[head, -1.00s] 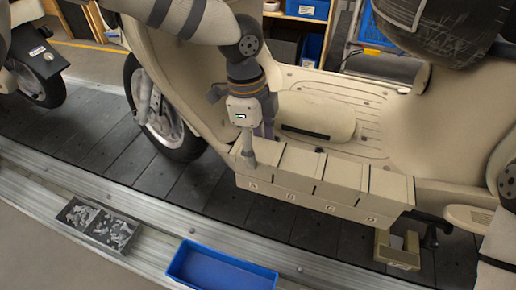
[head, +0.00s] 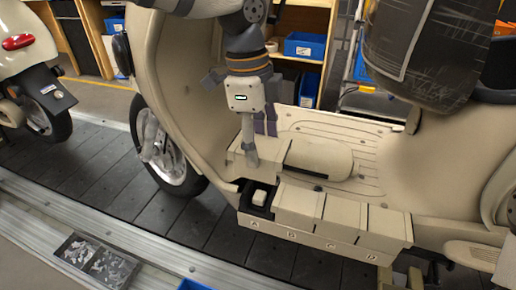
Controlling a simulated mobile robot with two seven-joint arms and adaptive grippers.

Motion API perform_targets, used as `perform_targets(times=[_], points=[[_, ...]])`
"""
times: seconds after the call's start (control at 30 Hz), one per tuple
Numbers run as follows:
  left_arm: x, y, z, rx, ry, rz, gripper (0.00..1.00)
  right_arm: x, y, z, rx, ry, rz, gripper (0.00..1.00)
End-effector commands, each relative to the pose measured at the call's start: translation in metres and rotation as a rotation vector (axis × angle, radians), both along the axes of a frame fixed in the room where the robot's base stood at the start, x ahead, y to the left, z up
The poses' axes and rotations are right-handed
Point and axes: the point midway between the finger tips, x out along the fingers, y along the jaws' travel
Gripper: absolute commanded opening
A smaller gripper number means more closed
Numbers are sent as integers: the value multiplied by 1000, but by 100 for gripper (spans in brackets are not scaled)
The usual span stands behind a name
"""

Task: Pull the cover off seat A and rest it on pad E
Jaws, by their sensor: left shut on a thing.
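A beige four-part rack (head: 310,243) lettered A to D runs along the near side of the scooter's footboard. Seat A (head: 257,197) is at its left end and is uncovered, showing a dark recess with a small pale block in it. Its beige cover (head: 238,164) is raised just behind and above the seat. My left gripper (head: 257,150) points down from above and is shut on this cover, its near finger in front of it. The other three covers (head: 298,201) sit in line on the rack. I cannot make out pad E. My right gripper is not in view.
The beige scooter body (head: 170,60) stands close around the rack, with its footboard (head: 350,140) behind. A dark wrapped seat (head: 425,45) hangs over at the upper right. A tray of small parts (head: 95,262) lies on the conveyor's near rail. Shelves with blue bins stand behind.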

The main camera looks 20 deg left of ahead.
Motion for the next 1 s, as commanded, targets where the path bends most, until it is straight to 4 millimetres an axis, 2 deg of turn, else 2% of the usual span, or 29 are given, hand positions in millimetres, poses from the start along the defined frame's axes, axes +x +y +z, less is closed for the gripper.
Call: perform_targets(times=[0.03,0.2,0.5,0.83,0.93,1.0], points=[[0,0,11,1,-10,0,21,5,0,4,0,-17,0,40],[0,0,28,1,-9,1,21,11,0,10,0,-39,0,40],[0,0,50,0,-3,0,21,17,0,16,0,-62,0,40],[-1,1,46,4,1,33,21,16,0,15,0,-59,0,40],[-5,3,34,17,0,193,21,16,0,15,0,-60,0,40],[-10,7,20,28,-1,383,21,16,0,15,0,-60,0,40]])
